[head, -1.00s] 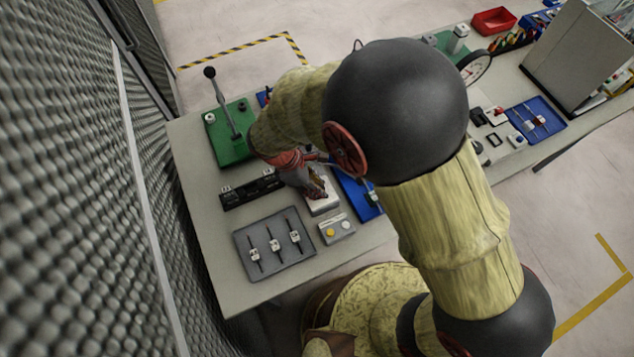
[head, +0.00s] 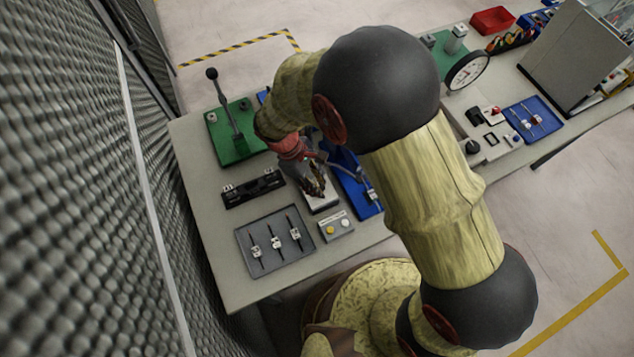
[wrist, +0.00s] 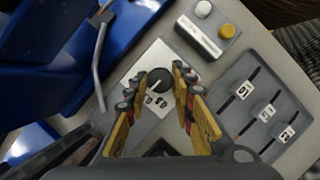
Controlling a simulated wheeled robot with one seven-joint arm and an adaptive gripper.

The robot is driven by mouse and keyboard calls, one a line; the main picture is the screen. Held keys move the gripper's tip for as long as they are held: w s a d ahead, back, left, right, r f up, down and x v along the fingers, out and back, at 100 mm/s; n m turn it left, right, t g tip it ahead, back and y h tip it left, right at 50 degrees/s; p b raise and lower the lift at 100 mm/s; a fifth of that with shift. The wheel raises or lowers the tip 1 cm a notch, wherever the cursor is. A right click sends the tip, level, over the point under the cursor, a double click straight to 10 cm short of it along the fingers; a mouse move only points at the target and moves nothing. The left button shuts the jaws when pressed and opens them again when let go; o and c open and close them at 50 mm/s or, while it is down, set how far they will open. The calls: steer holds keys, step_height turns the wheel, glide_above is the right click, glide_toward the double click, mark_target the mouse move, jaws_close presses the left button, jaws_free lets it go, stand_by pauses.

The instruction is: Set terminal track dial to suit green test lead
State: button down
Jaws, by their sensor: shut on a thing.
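A dark round dial (wrist: 158,82) with a pale pointer line sits on a white panel (wrist: 146,66) in the wrist view. Small dark marks show on the panel beside it, too small to read. My gripper (wrist: 164,78) has its yellow-and-red fingers on either side of the dial, shut on it. In the head view my gripper (head: 318,188) is over the white panel (head: 323,207) and hides the dial. I cannot pick out a green test lead in either view.
A grey tray with several sliders (head: 274,243) and a small box with white and yellow buttons (head: 337,227) lie close by. A blue fixture (head: 367,207) adjoins the panel at right. A green board with an upright lever (head: 232,150) stands behind. A mesh wall is at left.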

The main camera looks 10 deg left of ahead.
steer(key=c, duration=1.6)
jaws_free()
steer(key=shift+o, duration=0.5)
steer(key=v, duration=1.2)
